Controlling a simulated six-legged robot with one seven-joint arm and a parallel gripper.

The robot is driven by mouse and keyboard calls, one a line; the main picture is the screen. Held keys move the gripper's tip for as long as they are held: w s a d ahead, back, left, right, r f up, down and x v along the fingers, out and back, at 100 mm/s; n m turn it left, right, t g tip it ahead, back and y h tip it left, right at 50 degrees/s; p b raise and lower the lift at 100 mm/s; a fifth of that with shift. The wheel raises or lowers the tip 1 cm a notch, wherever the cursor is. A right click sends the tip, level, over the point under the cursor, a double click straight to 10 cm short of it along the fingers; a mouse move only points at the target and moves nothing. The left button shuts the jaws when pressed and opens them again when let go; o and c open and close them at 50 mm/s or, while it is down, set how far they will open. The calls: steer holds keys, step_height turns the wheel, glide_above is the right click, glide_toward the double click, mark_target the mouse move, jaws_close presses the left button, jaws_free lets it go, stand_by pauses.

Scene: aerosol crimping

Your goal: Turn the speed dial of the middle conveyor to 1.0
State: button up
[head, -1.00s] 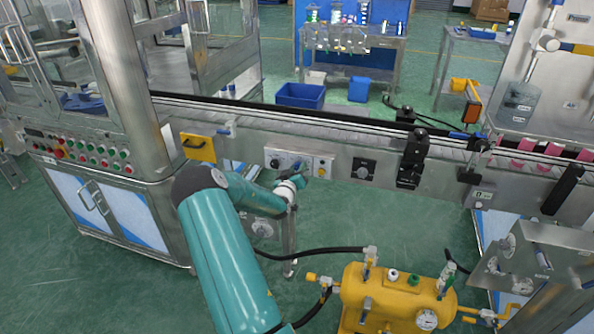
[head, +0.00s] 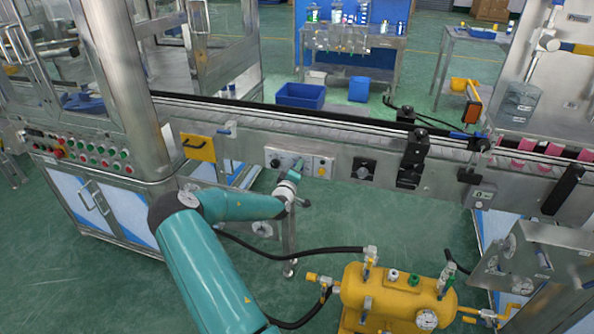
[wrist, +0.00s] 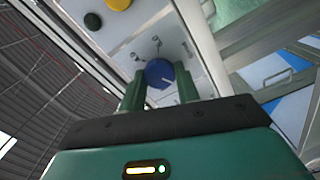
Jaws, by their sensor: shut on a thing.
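The blue speed dial (wrist: 160,73) with a white pointer line sits on a light panel in the wrist view. Small marks lie around it, too small to read. My gripper (wrist: 159,85) has its two green fingers on either side of the dial and is shut on it. The pointer line slants toward the lower right of the wrist view. In the head view my gripper (head: 298,167) reaches the control panel (head: 288,151) on the front of the conveyor (head: 340,146). There the dial is hidden by the gripper.
A black knob (head: 364,168) sits right of the panel and a yellow handle plate (head: 197,147) left of it. A yellow tank (head: 390,297) with black hoses stands on the floor below. In the wrist view a yellow button (wrist: 118,4) and a dark green button (wrist: 93,21) are near the dial.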

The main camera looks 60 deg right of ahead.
stand_by(0.4)
steer(key=o, duration=1)
steer(key=shift+a, duration=0.15)
steer(key=a, duration=0.4)
steer(key=s+a, duration=0.1)
steer(key=a, duration=0.4)
steer(key=s+a, duration=0.1)
steer(key=a, duration=0.3)
steer(key=shift+s+a, duration=0.1)
steer(key=shift+a, duration=0.1)
